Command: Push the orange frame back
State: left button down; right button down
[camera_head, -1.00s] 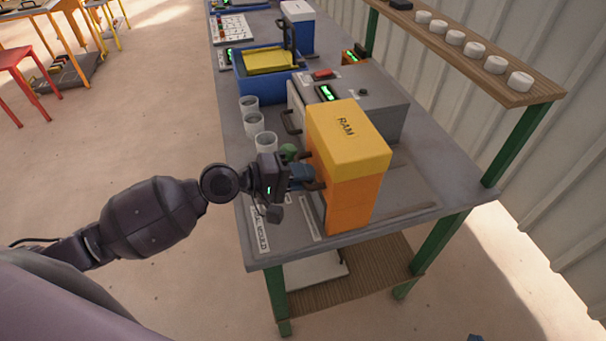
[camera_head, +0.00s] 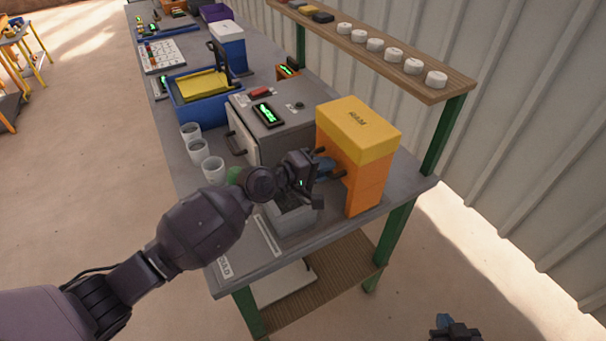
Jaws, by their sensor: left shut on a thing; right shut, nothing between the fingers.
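The orange frame (camera_head: 368,185) with its yellow RAM top (camera_head: 360,128) stands upright at the right end of the table, close to its back edge on the wall side. My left gripper (camera_head: 325,167) is shut on the dark handle on the frame's front side. A grey mould block (camera_head: 292,214) with a dark slotted top sits on the table in front of the frame, partly hidden by my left arm. My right gripper (camera_head: 450,328) shows at the bottom edge, shut and empty, away from the table.
A grey machine box (camera_head: 270,135) with a green display stands left of the frame. Several pale cups (camera_head: 213,170) line the table's front side. A blue bin (camera_head: 205,98) is farther back. A wooden shelf (camera_head: 420,85) with white discs runs above, beside the corrugated wall.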

pick_arm(q)
jog(key=shift+w+d+r, duration=0.1)
jog(key=shift+w+d, duration=0.2)
jog(key=shift+d, duration=0.15)
jog(key=c, duration=1.1)
grip_release()
jog(key=shift+w+d, duration=0.1)
jog(key=shift+d, duration=0.05)
jog(key=shift+c, duration=0.2)
jog(key=v, duration=1.1)
